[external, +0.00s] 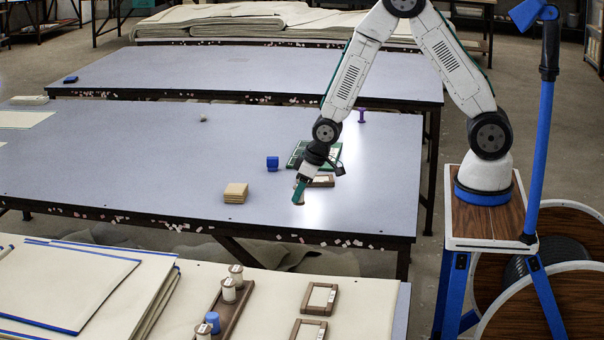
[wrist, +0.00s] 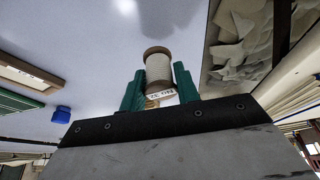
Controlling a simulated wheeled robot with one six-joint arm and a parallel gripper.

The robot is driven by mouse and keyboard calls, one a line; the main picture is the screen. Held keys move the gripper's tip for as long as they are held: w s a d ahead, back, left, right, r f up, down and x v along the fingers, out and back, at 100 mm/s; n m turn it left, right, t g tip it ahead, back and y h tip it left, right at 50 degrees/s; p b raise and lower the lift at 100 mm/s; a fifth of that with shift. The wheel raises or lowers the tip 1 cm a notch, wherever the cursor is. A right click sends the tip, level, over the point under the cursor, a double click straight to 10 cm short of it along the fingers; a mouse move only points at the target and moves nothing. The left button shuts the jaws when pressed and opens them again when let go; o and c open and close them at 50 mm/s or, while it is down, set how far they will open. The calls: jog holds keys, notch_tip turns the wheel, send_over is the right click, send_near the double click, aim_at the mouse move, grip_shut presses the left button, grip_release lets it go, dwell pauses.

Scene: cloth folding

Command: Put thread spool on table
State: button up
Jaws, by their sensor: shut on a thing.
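A thread spool with white thread and brown ends (wrist: 158,68) sits between the green fingers of my gripper (wrist: 158,88), which is shut on it. A paper label with print shows at its lower end in the wrist view. In the external view my gripper (external: 300,188) points down over the front right part of the grey table (external: 150,160), with the spool (external: 299,198) partly hidden at its tips. The spool is at or close above the tabletop; I cannot tell if it touches.
A brown frame (external: 322,181) and a green tray (external: 304,150) lie beside and behind my gripper. A blue item (external: 272,163) and a tan stack (external: 236,192) stand to the left. A purple spool (external: 361,116) stands farther back. The tabletop between them is clear. A nearer table holds a spool rack (external: 233,315).

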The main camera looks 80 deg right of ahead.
jog(key=w+d+r, duration=0.1)
jog(key=w+r, duration=0.5)
jog(key=w, duration=0.1)
jog(key=shift+w+m, duration=0.3)
jog(key=shift+m, duration=0.1)
jog(key=shift+d, duration=0.1)
jog(key=shift+f, duration=4.85)
jog(key=shift+f, duration=0.2)
jog(key=o, duration=1)
